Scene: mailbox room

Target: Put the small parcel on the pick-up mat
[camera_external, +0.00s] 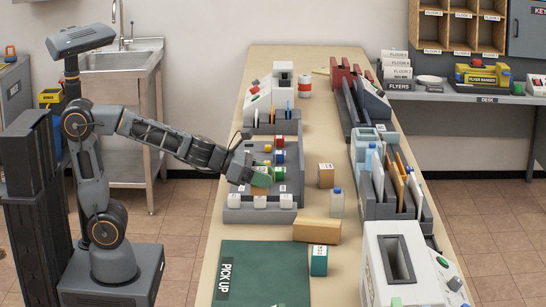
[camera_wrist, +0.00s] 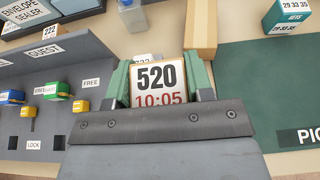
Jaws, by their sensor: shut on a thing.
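My gripper (camera_external: 262,179) has green fingertips and is shut on a small parcel (camera_wrist: 158,86), a brown box with a white label reading 520 and 10:05. In the external view the fingers hide most of it, beside the grey key rack. I cannot tell if it touches anything below. The dark green pick-up mat (camera_external: 262,272) lies at the near end of the table, closer to the camera than my gripper. It also shows at the right of the wrist view (camera_wrist: 262,85). A teal box (camera_external: 319,260) stands at the mat's right edge.
A long cardboard box (camera_external: 317,230) lies just beyond the mat's far right corner. A clear bottle (camera_external: 337,203) and a small brown box (camera_external: 326,174) stand beyond it. The grey key rack (camera_external: 235,213) is at the left. Most of the mat is bare.

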